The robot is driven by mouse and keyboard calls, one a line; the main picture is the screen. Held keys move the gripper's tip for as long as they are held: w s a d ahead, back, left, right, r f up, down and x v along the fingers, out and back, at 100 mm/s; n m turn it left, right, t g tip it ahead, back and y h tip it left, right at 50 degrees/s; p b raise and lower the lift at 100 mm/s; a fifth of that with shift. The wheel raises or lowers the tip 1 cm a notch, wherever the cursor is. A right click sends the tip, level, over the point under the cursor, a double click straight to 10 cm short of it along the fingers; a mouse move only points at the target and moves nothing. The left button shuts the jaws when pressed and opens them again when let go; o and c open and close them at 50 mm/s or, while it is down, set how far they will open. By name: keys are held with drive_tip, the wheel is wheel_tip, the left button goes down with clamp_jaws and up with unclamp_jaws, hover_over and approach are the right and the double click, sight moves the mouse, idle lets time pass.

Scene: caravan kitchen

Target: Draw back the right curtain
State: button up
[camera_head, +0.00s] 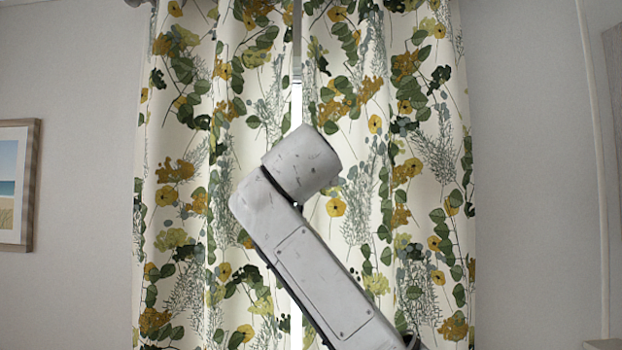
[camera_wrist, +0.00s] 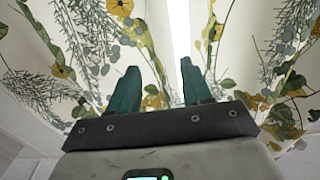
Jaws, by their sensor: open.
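The right curtain (camera_head: 425,170), cream with yellow flowers and green leaves, hangs closed from the top of the view. It meets the left curtain (camera_head: 180,170) at a narrow bright gap near the middle. My arm crosses in front of both curtains and hides part of the gap. In the wrist view, my gripper (camera_wrist: 160,85) points up at the curtains with its two green fingers apart. The right curtain (camera_wrist: 275,60) is on the right of the bright gap there, and the left curtain (camera_wrist: 70,65) on the left. I cannot tell whether a finger touches the cloth.
A framed beach picture (camera_head: 18,185) hangs on the pale wall at the left. Bare wall (camera_head: 530,180) lies to the right of the right curtain. A vertical trim edge (camera_head: 600,180) runs down at the far right.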

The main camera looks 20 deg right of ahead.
drive_tip(key=p+x, duration=0.3)
drive_tip(key=x, duration=0.6)
drive_tip(key=shift+w+p, duration=0.2)
drive_tip(key=shift+p, duration=0.15)
drive_tip(key=shift+d+f, duration=0.1)
clamp_jaws()
